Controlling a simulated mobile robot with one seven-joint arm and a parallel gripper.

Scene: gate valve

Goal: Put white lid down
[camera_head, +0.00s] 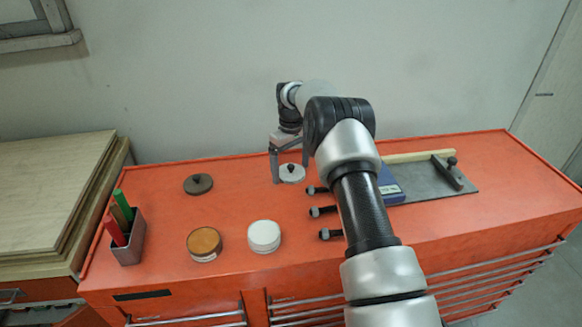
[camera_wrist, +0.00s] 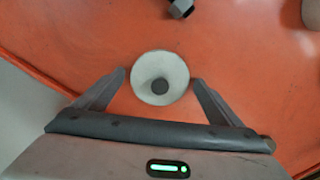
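The white lid (camera_head: 292,174) with a dark round knob lies flat on the orange cabinet top near its back edge. In the wrist view the white lid (camera_wrist: 145,87) shows from above, between my fingertips. My gripper (camera_head: 289,172) points down at the lid with its fingers wide apart; in the wrist view my gripper (camera_wrist: 159,77) has one finger on each side of the lid's rim. Small gaps seem to show beside the rim, and nothing is clamped on the knob.
A white round container (camera_head: 264,236) and a brown-topped one (camera_head: 204,243) stand at the front. A dark lid (camera_head: 198,184) lies at the back left. A grey holder (camera_head: 130,245) with coloured sticks stands far left. A blue box (camera_head: 388,187) and a metal plate (camera_head: 425,186) lie right.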

